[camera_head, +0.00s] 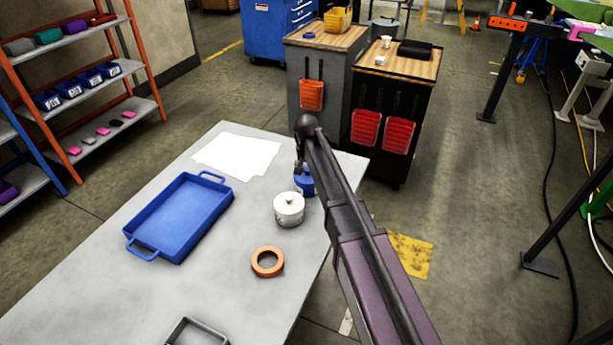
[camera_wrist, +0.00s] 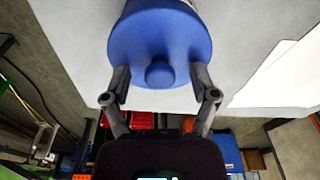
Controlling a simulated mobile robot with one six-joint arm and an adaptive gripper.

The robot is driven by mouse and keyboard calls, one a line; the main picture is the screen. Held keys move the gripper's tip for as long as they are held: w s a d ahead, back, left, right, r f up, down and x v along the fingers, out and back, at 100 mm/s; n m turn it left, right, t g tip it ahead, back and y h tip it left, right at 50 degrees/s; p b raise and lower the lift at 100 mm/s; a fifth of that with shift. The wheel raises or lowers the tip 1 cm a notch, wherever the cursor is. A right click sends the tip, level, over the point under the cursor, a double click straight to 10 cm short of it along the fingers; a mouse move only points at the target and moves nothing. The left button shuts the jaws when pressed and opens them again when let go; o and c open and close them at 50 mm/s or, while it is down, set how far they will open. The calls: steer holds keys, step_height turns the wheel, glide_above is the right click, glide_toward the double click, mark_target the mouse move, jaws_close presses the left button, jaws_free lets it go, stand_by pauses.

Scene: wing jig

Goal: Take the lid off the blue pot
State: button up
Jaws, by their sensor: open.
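The blue pot (camera_head: 306,187) stands near the right edge of the grey table, partly hidden behind my arm. In the wrist view its blue lid (camera_wrist: 158,36) shows from above, with a round blue knob (camera_wrist: 159,70). The lid sits on the pot. My gripper (camera_wrist: 159,80) is open, with one finger on each side of the knob and a gap to it on both sides. In the head view my gripper (camera_head: 299,166) is over the pot and mostly hidden by the arm.
A white lidded pot (camera_head: 289,209) stands close to the blue pot. An orange ring (camera_head: 257,264), a blue tray (camera_head: 180,215), a white sheet (camera_head: 238,154) and a grey frame (camera_head: 186,322) are also on the table (camera_head: 90,290). Two tool carts (camera_head: 390,150) stand beyond it.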

mark_target(307, 169)
steer(key=c, duration=1)
steer(key=shift+c, duration=0.2)
steer(key=shift+r, duration=0.15)
step_height(307, 169, up, 3)
steer(key=p, duration=0.3)
steer(key=shift+r+p, duration=0.15)
steer(key=shift+p, duration=0.15)
steer(key=s+d, duration=0.3)
steer(key=s, duration=0.4)
steer(key=s+d+r+p, duration=0.1)
steer(key=s+d, duration=0.2)
steer(key=s, duration=0.4)
steer(key=shift+s+d+r, duration=0.15)
steer(key=shift+s+r, duration=0.05)
steer(key=shift+s, duration=0.15)
